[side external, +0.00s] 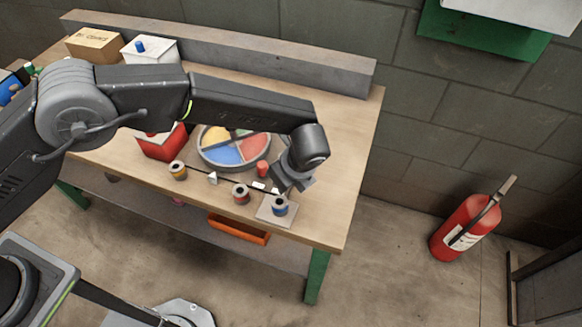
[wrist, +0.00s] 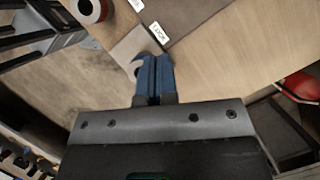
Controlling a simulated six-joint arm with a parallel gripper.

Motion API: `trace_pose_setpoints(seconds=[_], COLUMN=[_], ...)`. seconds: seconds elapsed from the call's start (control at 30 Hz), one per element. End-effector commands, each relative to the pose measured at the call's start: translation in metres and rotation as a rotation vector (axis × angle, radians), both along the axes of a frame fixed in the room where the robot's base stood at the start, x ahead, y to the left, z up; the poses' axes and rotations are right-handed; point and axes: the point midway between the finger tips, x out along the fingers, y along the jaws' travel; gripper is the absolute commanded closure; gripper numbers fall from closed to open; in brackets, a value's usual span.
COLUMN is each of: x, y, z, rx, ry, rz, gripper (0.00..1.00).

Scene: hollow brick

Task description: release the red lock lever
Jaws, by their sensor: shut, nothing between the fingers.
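My gripper (side external: 279,188) points down over the front right part of the workbench, just above a blue-topped spool (side external: 280,206) on a grey plate (side external: 268,216). In the wrist view its blue fingers (wrist: 154,72) are pressed together with nothing between them. They overlap the grey plate (wrist: 128,46) and hide most of what stands there. A white label that seems to read LOCK (wrist: 159,33) lies just beyond the fingertips. I cannot make out a red lever for certain. A small red cylinder (side external: 262,168) stands left of my gripper.
Red (side external: 241,193) and yellow (side external: 178,170) spools stand along the front edge. A round tray with coloured sectors (side external: 203,158) and a red box (side external: 163,146) sit behind. A grey beam (side external: 260,55) lines the back. Bare wood (side external: 335,180) lies to the right.

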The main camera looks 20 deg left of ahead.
Motion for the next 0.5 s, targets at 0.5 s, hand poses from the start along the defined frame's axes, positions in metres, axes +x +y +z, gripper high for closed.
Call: trace_pose_setpoints(seconds=[0.5], x=[0.022], y=[0.042], z=[-0.019], rx=[-0.002], ry=[0.0], rz=[0.002], gripper=[1.0])
